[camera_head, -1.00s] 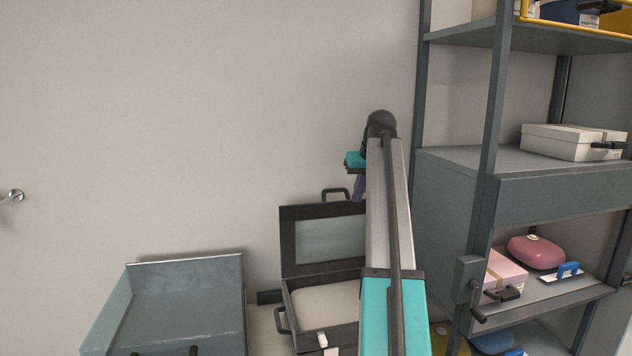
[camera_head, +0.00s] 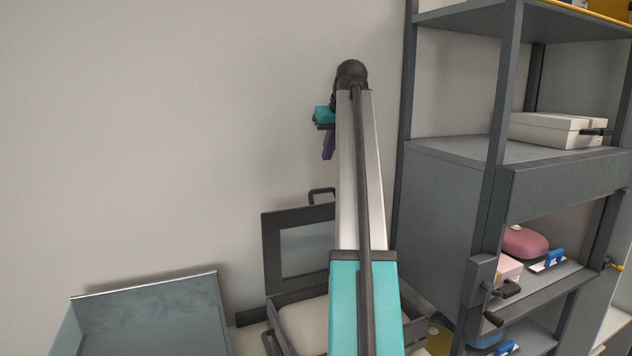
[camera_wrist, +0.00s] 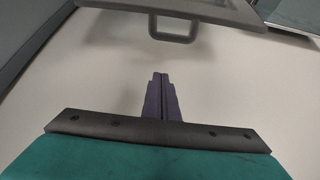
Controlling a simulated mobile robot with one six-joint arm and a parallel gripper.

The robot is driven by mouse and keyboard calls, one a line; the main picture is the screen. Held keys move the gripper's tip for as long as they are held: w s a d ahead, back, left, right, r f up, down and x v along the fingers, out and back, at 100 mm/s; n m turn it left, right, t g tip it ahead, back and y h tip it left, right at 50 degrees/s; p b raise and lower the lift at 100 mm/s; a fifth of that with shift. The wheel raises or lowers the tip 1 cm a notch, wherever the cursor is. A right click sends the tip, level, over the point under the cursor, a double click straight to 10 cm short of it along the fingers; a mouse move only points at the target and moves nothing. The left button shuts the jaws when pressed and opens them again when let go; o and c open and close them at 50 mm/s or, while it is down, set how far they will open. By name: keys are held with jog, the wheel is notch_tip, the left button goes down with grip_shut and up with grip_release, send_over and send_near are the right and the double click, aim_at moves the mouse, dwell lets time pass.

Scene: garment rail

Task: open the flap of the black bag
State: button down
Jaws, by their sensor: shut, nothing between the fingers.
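The black bag (camera_head: 273,252) looks like a dark, case-like box behind my arm in the head view. Its flap is a framed panel standing upright at the back, with a grey middle and a handle (camera_head: 313,197) on its top edge. A pale inside shows below it; my arm hides the right part. My gripper (camera_head: 328,150) is above the raised flap, its purple fingers pointing down. In the wrist view, the closed fingers (camera_wrist: 160,76) hold nothing and stay apart from a dark handle (camera_wrist: 174,28) and frame edge ahead.
A grey open bin (camera_head: 150,310) stands to the left. A dark shelf rack (camera_head: 450,180) stands close on the right, with a white box (camera_head: 557,130) and a pink case (camera_head: 522,242) on it. The pale wall behind is bare.

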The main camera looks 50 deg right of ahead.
jog(key=shift+w+a, duration=0.1)
jog(key=shift+a, duration=0.05)
jog(key=p+x, duration=0.4)
jog(key=x, duration=0.6)
jog(key=shift+a, duration=0.15)
jog(key=shift+s+a+f+p, duration=0.15)
jog(key=shift+s+a+p, duration=0.15)
jog(key=shift+s, duration=0.3)
jog(key=shift+s+a+f+p, duration=0.1)
jog(key=shift+s+a+p, duration=0.15)
jog(key=shift+s, duration=0.35)
jog(key=shift+s+a+f+p, duration=0.2)
jog(key=shift+s+p, duration=0.15)
jog(key=shift+s, duration=0.25)
